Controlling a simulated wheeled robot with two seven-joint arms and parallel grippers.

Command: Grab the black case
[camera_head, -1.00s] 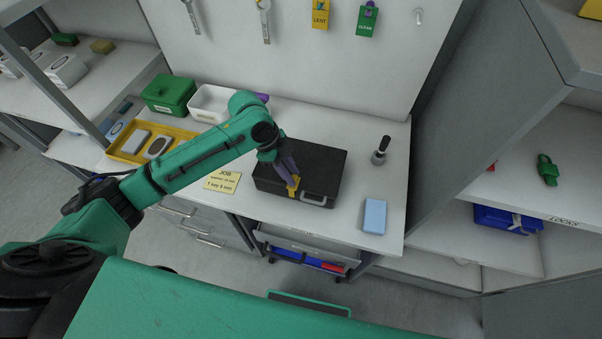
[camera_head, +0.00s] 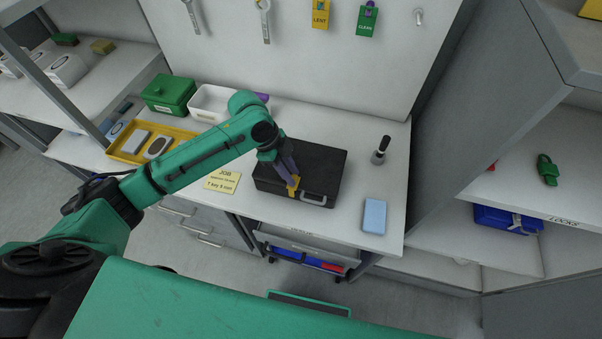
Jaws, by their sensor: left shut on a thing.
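The black case (camera_head: 318,165) lies flat on the white worktop, with a light grey handle (camera_head: 314,199) on its front side. My left gripper (camera_head: 293,186) reaches in from the left over the case's top. Its purple fingers point down at the front edge, left of the handle, and are shut on the case there. A small yellow part shows at the fingertips; I cannot tell whether it belongs to the case or the gripper. The exact contact is partly hidden by the fingers. My right gripper is not in view.
A light blue block (camera_head: 375,216) and a black-handled stamp-like tool (camera_head: 380,151) stand right of the case. A yellow tray (camera_head: 128,158), a white bin (camera_head: 211,104), a green box (camera_head: 168,94) and a job note (camera_head: 222,182) are to the left. A grey cabinet wall bounds the right side.

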